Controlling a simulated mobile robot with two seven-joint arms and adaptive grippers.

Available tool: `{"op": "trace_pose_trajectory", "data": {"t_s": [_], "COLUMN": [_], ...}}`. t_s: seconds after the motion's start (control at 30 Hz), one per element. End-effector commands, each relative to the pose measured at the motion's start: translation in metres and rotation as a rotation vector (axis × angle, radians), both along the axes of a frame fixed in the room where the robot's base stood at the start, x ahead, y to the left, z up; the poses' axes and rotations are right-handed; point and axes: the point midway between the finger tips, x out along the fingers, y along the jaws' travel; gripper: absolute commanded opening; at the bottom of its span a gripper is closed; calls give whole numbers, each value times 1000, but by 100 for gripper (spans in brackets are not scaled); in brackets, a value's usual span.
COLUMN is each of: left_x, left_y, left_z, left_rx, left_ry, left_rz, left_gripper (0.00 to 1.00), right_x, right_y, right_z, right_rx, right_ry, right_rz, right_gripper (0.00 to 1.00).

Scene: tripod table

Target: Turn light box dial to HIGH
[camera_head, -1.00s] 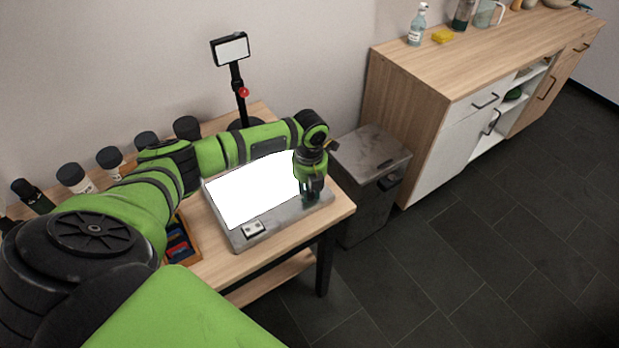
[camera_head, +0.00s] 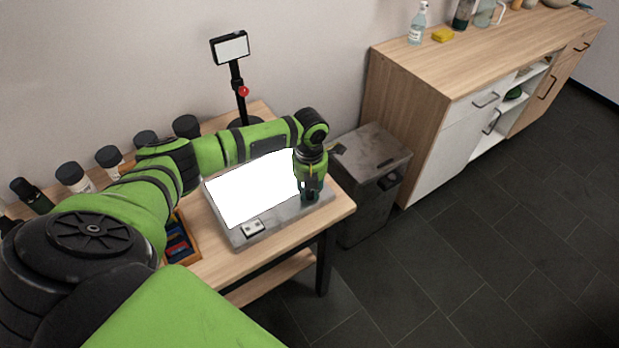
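The light box (camera_head: 275,233) lies on the wooden table, a grey slab with a bright white lit panel (camera_head: 245,192). A small pale plate with dark marks (camera_head: 253,228) sits on its front edge, left of my gripper. My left gripper (camera_head: 311,198) points down at the right end of the light box, over its grey border. The dial is not visible; the gripper covers that part of the border. The fingers are small and dark here, and I cannot tell whether they are open or shut on something. My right gripper is not in view.
A phone on a tripod (camera_head: 231,48) stands behind the light box. Several dark-capped bottles (camera_head: 73,178) line the back left, and an open tray (camera_head: 180,243) lies left of the light box. A grey bin (camera_head: 372,165) and a wooden cabinet (camera_head: 430,75) stand to the right.

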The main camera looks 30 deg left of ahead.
Motion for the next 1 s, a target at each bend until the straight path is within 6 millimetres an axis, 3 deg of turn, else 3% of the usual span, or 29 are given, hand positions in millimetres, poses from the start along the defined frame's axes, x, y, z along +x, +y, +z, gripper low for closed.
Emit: {"op": "trace_pose_trajectory", "data": {"t_s": [0.03, 0.07, 0.47, 0.57, 1.0], "left_x": [-1, -1, 1, 1, 1], "left_y": [0, 0, 0, 0, 0], "left_z": [-1, -1, 4, 17, 103], "left_rx": [0, 0, -1, -2, -1], "left_ry": [2, 2, -1, -2, -2], "left_rz": [-1, -1, 1, 1, 1], "left_gripper": [43, 50, 50, 50, 50], "right_x": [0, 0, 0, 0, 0], "right_y": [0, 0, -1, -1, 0], "right_z": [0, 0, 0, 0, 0], "right_rx": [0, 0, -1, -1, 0], "right_ry": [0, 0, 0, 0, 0], "right_rz": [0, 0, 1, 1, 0], "right_gripper": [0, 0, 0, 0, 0]}}
